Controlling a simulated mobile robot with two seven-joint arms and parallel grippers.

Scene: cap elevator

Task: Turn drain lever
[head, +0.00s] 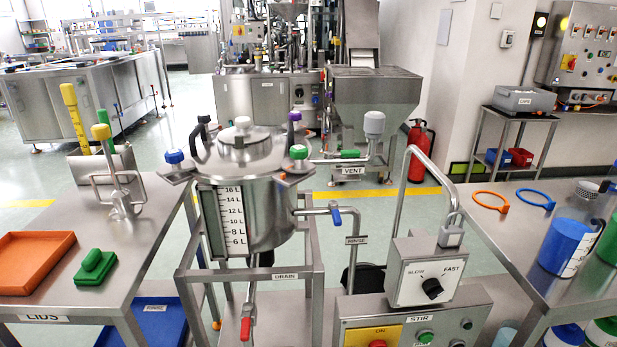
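A red-handled lever (246,327) hangs on the metal drain pipe below the steel vessel (252,210), inside its stand; its handle points down. A "DRAIN" label (286,276) is on the stand's front rail, to the upper right of the red handle. The valve body above the lever is partly hidden by the rail. Neither of my grippers shows in the head view.
A blue lever (336,216) sits on the rinse pipe. The stir control box (425,280) stands close at right. The left table (150,230) holds an orange tray (35,262) and a green block (95,265); the right table (500,235) holds rings and tubs.

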